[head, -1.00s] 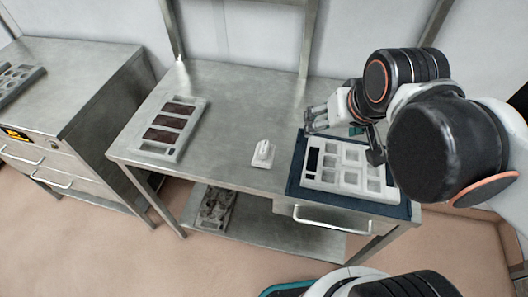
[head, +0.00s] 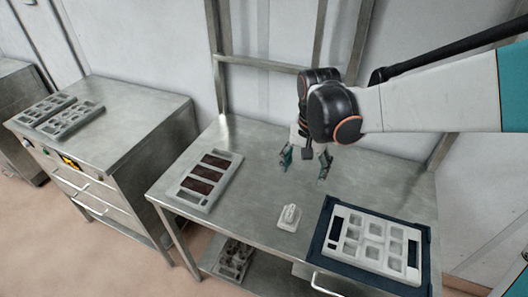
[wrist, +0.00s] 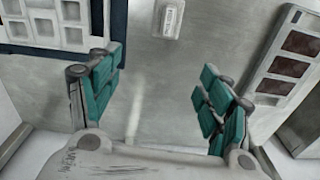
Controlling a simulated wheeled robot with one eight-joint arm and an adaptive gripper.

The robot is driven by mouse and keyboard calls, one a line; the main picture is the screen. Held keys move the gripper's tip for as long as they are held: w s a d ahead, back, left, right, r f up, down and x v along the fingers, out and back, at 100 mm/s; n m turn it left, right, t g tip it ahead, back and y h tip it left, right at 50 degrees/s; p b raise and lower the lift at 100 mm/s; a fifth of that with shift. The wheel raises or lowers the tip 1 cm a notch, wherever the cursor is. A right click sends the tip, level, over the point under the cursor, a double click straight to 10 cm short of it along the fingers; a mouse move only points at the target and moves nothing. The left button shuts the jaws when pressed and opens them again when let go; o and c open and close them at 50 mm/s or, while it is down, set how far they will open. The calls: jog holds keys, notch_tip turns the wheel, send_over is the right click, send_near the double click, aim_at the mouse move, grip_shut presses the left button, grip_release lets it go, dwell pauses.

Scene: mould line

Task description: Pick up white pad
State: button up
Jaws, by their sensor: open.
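A small white pad (head: 289,217) with a raised grip on top lies on the steel table near its front edge, between two trays. It also shows at the top of the wrist view (wrist: 168,18). My gripper (head: 305,163) is above the table, behind the pad in the head view. Its teal-padded fingers are spread wide with nothing between them, as the wrist view (wrist: 157,88) also shows. The gripper is apart from the pad.
A pale tray (head: 347,256) with several compartments, two dark, lies on a dark blue mat (head: 316,247) at right. Another tray (head: 189,195) with brown-filled compartments lies at left. A lower shelf holds another tray (head: 232,262). A cabinet (head: 120,120) stands further left.

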aim_at(291, 211)
jog(key=shift+n, duration=0.4)
jog(key=f+b, duration=0.2)
jog(key=f, duration=0.2)
jog(key=s+a+f+b, duration=0.1)
jog(key=f+b, duration=0.1)
jog(key=f, duration=0.2)
jog(key=a+f+b, duration=0.1)
jog(key=f+b, duration=0.1)
jog(key=f, duration=0.2)
jog(key=shift+s+a+f+b, duration=0.2)
jog(key=shift+s+f+b, duration=0.1)
jog(key=shift+f, duration=0.1)
jog(key=shift+s+f+b, duration=0.15)
jog(key=shift+f+b, duration=0.75)
jog(key=shift+f, duration=0.4)
jog(key=shift+s+f+b, duration=0.1)
jog(key=shift+f+b, duration=0.75)
jog(key=shift+f, duration=0.45)
jog(key=shift+c, duration=0.6)
jog(key=c, duration=1)
